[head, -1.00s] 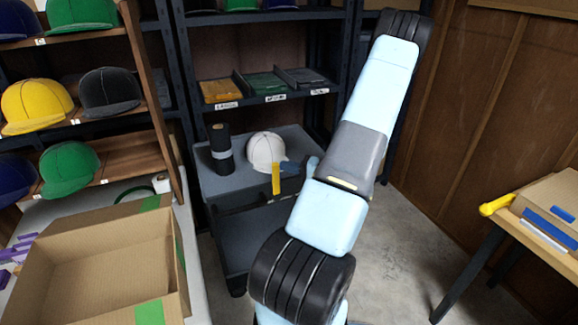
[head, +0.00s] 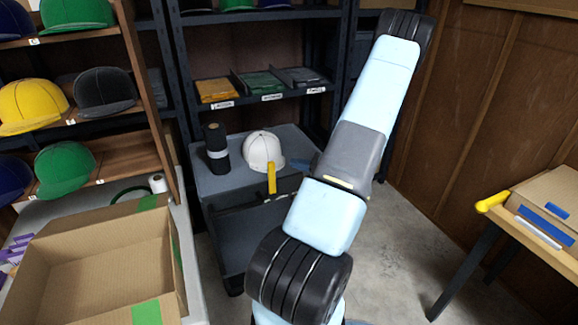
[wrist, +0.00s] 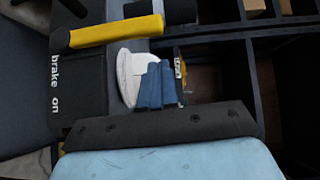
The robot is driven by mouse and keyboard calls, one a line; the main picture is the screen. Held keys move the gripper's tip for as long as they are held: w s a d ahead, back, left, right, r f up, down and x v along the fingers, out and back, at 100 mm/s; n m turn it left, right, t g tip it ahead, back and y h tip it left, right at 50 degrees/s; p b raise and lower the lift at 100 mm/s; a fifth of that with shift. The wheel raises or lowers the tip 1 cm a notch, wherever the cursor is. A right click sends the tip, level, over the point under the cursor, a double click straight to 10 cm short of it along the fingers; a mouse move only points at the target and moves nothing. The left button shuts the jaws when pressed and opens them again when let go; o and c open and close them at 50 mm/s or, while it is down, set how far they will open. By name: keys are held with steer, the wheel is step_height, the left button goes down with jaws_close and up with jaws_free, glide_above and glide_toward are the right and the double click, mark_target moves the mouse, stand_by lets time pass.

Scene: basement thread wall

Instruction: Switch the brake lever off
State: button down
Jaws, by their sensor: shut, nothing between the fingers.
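The brake lever (head: 271,178) is a yellow bar at the front edge of the grey cart (head: 225,185). In the wrist view the lever (wrist: 115,32) lies across the upper left, beside a black panel (wrist: 80,85) lettered "brake on". My gripper (wrist: 158,85) shows its blue fingers together and empty. It is apart from the lever, below and to the right of it in the wrist view. In the head view my gripper is mostly hidden behind my arm, to the right of the lever.
A white cap (head: 263,151) and a black roll (head: 216,150) stand on the cart top. A dark shelf rack (head: 260,100) rises behind. An open cardboard box (head: 100,265) is at the lower left. A wooden table (head: 520,215) stands at the right.

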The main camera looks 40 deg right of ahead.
steer(key=v, duration=0.8)
steer(key=shift+s+d+f, duration=0.15)
steer(key=shift+s, duration=0.15)
steer(key=w+a+r+n+g+y, duration=0.1)
steer(key=w+a+r+n+g, duration=0.25)
steer(key=a+r+g, duration=0.6)
steer(key=w+a+r+n+g+y, duration=0.1)
steer(key=w+a+r+n+g, duration=0.35)
steer(key=a, duration=0.95)
steer(key=s+a+r+n+t+h, duration=0.1)
steer(key=s+a+r+n+h, duration=0.1)
steer(key=s+a+r+h, duration=0.2)
steer(key=s+a+r+n+t+h, duration=0.2)
steer(key=s+a+r+h, duration=0.3)
steer(key=s+a+r, duration=0.4)
steer(key=a+r, duration=0.4)
steer(key=r, duration=0.1)
steer(key=shift+s+r+n+t, duration=0.3)
steer(key=shift+n, duration=0.1)
